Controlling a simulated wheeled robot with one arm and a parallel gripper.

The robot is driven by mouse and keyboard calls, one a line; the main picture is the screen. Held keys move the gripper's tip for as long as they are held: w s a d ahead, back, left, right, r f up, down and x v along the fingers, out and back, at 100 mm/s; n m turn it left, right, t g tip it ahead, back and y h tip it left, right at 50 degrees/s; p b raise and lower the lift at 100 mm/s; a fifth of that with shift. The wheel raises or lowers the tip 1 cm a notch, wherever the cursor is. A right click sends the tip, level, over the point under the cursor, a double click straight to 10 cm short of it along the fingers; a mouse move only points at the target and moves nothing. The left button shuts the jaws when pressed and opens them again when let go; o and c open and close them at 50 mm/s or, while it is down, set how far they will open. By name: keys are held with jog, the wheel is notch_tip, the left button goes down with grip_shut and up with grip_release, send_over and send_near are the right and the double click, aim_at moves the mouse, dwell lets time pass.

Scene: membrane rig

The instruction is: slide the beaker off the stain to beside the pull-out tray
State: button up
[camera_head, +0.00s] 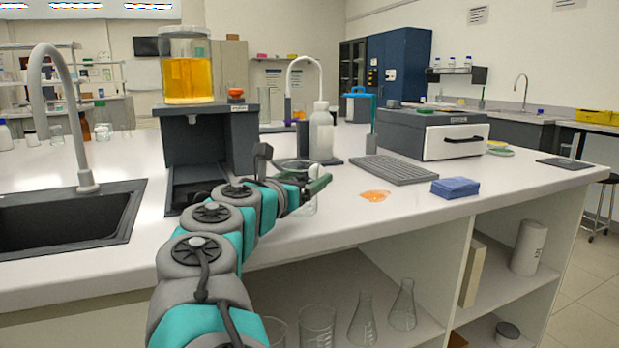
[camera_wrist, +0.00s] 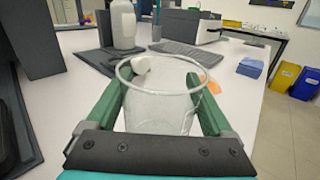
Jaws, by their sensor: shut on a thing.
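The clear glass beaker (camera_head: 308,203) stands upright on the white counter, partly hidden by my gripper (camera_head: 302,186). In the wrist view the beaker (camera_wrist: 160,108) sits between the two green fingers of my gripper (camera_wrist: 155,92), which is shut on it. The orange stain (camera_head: 375,196) lies on the counter to the right of the beaker, apart from it and uncovered. Part of the stain (camera_wrist: 214,88) shows past the right finger. A dark low tray (camera_head: 190,190) sits under the black rig, left of my gripper; I cannot tell if it is the pull-out one.
The black rig (camera_head: 208,140) carries a jar of amber liquid (camera_head: 188,80). A white bottle (camera_head: 321,135) stands behind the beaker. A sink (camera_head: 70,215) is left.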

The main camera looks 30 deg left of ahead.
jog(key=shift+s+a, duration=0.95)
jog(key=shift+s, duration=0.25)
jog(key=o, duration=1.2)
jog(key=shift+c, duration=0.2)
